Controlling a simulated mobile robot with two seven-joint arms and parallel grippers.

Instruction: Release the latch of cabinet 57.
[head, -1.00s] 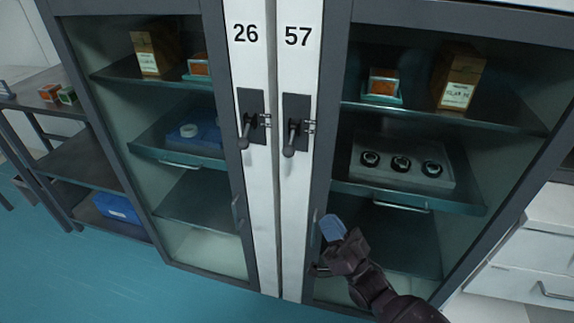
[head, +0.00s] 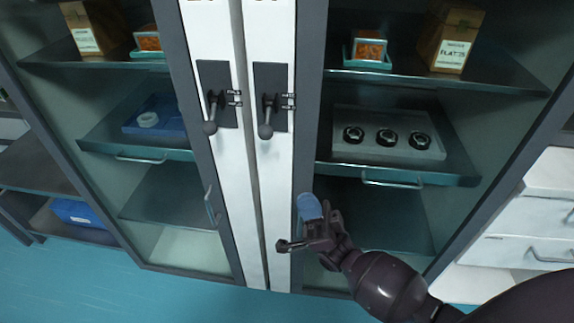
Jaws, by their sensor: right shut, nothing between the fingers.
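Cabinet 57 (head: 312,130) is the right-hand glass-fronted cabinet; its number plate is mostly cut off at the top edge. Its latch (head: 268,112) is a dark plate on the white strip, with a lever ending in a round knob that hangs down. My right gripper (head: 303,222) is shut and empty, below the latch and slightly right of it, in front of the lower door frame. It is apart from the latch lever. A blue pad shows at the gripper. My left gripper is not in view.
The neighbouring cabinet (head: 190,150) on the left has a similar latch (head: 214,105) close beside. Door handles (head: 210,205) stick out lower down. Shelves behind the glass hold boxes and a tray with three round dark parts (head: 388,137). White drawers (head: 525,225) stand at right.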

